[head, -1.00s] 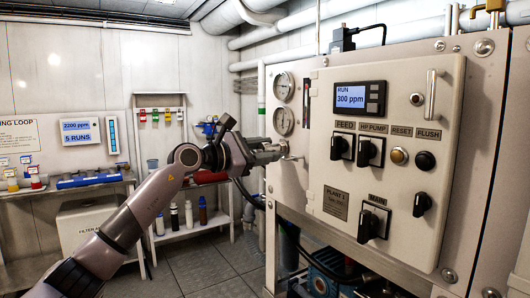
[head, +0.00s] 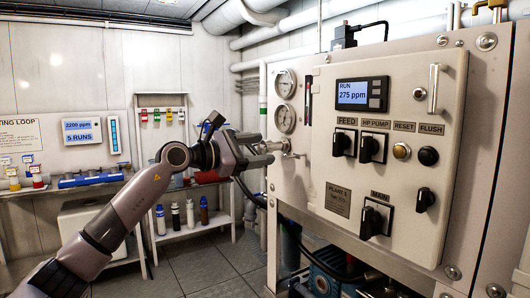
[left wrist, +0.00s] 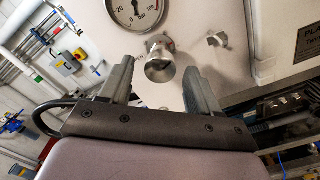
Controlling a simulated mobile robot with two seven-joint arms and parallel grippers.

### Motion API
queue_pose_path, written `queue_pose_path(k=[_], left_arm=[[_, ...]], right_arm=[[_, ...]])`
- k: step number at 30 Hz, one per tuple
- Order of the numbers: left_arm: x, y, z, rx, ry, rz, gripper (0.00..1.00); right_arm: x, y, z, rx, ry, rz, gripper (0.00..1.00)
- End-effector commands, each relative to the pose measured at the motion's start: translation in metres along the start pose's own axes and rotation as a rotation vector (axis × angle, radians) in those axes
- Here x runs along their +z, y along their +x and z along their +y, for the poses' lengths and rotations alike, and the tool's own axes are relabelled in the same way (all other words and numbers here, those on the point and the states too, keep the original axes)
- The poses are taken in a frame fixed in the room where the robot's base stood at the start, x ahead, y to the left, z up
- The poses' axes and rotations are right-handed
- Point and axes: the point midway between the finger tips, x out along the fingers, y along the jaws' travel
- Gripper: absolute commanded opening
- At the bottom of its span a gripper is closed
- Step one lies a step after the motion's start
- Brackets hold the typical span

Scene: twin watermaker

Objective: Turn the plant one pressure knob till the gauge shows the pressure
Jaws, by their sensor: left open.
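The round metal pressure knob (left wrist: 160,66) sticks out of the panel below a pressure gauge (left wrist: 138,10) marked in bar. The gauge is cut off at the top, and its needle is too small to read. In the head view the knob (head: 286,146) sits below two stacked gauges, the upper (head: 285,83) and the lower (head: 285,118). My left gripper (head: 268,148) is open just left of the knob and looks apart from it. In the left wrist view its fingers (left wrist: 158,76) stand either side of the knob with gaps. My right gripper is not in view.
The plant one panel (head: 385,205) carries several black switches and a display (head: 360,94) reading RUN 275 ppm. A small metal handle (left wrist: 217,39) sits right of the knob. A shelf with bottles (head: 190,212) stands behind my left arm.

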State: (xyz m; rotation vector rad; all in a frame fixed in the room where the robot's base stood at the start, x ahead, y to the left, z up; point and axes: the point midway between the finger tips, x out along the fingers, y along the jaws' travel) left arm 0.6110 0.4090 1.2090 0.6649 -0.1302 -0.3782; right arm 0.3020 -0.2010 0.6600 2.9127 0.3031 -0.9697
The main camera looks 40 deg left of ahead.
Motion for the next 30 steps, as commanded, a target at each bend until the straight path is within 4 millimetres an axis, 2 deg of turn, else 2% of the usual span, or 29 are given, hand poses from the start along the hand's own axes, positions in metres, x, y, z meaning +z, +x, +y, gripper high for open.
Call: queue_pose_path(k=[3, 10, 30], left_arm=[[-0.003, -0.019, -0.002, 0.001, 0.003, 0.003, 0.62], [-0.002, -0.041, -0.001, 0.0, 0.001, 0.003, 0.62], [0.0, -0.045, 0.0, 0.0, 0.0, 0.0, 0.62]], right_arm=[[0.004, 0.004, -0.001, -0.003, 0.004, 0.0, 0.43], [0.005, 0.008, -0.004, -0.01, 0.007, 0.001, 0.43], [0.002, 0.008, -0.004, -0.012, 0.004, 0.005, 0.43]])
